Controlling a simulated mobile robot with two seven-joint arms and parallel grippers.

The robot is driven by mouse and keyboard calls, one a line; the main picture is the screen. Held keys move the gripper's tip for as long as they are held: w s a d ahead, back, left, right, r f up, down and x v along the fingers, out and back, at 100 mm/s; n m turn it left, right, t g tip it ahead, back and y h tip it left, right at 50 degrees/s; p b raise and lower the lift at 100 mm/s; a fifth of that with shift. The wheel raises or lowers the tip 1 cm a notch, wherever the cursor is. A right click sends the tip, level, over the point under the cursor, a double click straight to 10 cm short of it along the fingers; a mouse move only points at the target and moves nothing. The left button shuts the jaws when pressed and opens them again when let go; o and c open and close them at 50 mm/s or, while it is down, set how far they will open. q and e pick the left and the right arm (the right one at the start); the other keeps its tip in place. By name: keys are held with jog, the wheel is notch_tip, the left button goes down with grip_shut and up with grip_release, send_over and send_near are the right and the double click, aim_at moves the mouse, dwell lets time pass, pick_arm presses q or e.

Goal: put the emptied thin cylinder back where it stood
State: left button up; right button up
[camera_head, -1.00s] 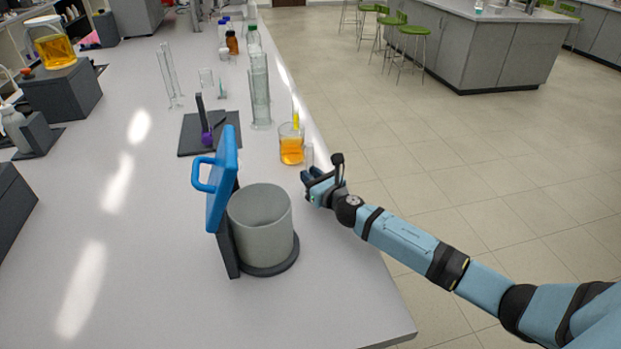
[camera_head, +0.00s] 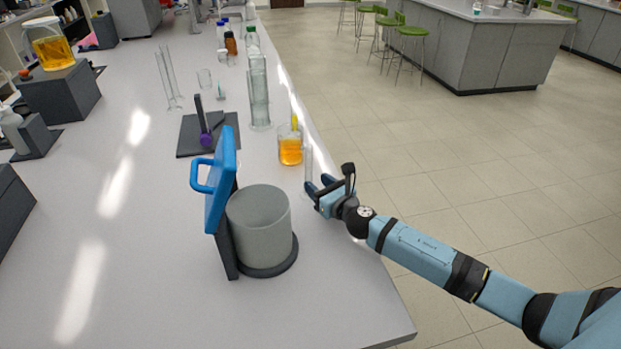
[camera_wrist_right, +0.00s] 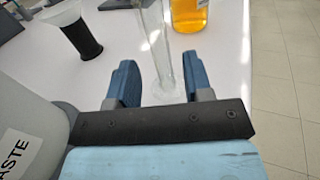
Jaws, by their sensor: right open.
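The thin cylinder (camera_head: 309,162) is clear, empty-looking glass and stands upright on the bench near its right edge, just right of the beaker of orange liquid (camera_head: 290,150). In the right wrist view the thin cylinder (camera_wrist_right: 158,45) rises beyond and between my fingers, with a visible gap on both sides near its foot. My right gripper (camera_head: 320,186) is open, low over the bench edge; its two blue fingers show apart in the wrist view (camera_wrist_right: 160,82). My left gripper is not in view.
A grey waste container (camera_head: 262,225) with a raised blue lid (camera_head: 222,180) stands left of my right gripper. A tall glass cylinder (camera_head: 259,90) stands behind the beaker. A dark plate (camera_head: 222,128) lies further left. The bench front right is clear.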

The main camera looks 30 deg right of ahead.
jog(key=s, duration=0.5)
jog(key=s+d, duration=0.1)
jog(key=s, duration=0.1)
jog(key=shift+s+b, duration=0.3)
jog(key=shift+s, duration=0.1)
